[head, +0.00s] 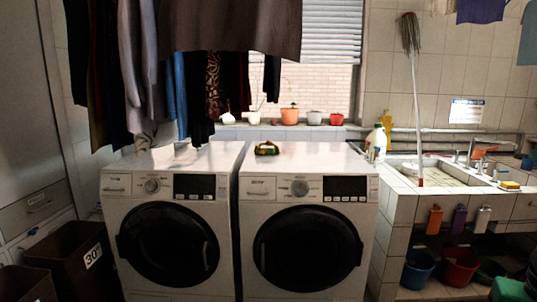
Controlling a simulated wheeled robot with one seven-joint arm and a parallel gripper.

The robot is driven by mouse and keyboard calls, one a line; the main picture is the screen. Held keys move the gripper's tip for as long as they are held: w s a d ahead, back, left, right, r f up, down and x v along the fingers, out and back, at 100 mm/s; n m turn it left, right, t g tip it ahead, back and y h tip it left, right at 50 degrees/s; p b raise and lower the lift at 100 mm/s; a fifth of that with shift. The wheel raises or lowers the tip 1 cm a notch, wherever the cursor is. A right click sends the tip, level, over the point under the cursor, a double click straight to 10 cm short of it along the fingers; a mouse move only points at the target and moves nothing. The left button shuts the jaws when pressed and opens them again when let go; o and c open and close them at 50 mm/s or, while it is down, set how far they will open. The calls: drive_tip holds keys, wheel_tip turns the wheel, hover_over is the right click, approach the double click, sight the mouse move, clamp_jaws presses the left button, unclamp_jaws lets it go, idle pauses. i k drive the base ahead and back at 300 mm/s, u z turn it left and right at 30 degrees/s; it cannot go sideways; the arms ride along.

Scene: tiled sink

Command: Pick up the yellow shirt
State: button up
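I cannot make out a clear yellow shirt in the head view. A small yellow and dark item (266,148) lies on top of the right washing machine (308,192); it is too small to tell what it is. A small yellow thing (385,121) shows behind the white bottle near the sink, also unclear. Several dark, grey and blue garments (185,60) hang at the upper left and overlap, so some are partly hidden. My gripper is not in view.
Two white washing machines stand side by side, the left one (165,190) beside brown bins (75,262). A tiled sink (440,178) with a mop (413,100) is at right. Potted plants (289,115) line the sill. Buckets (460,266) sit below the sink.

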sight(263, 149)
drive_tip(key=z, duration=0.05)
drive_tip(key=i, duration=1)
drive_tip(key=u, duration=0.05)
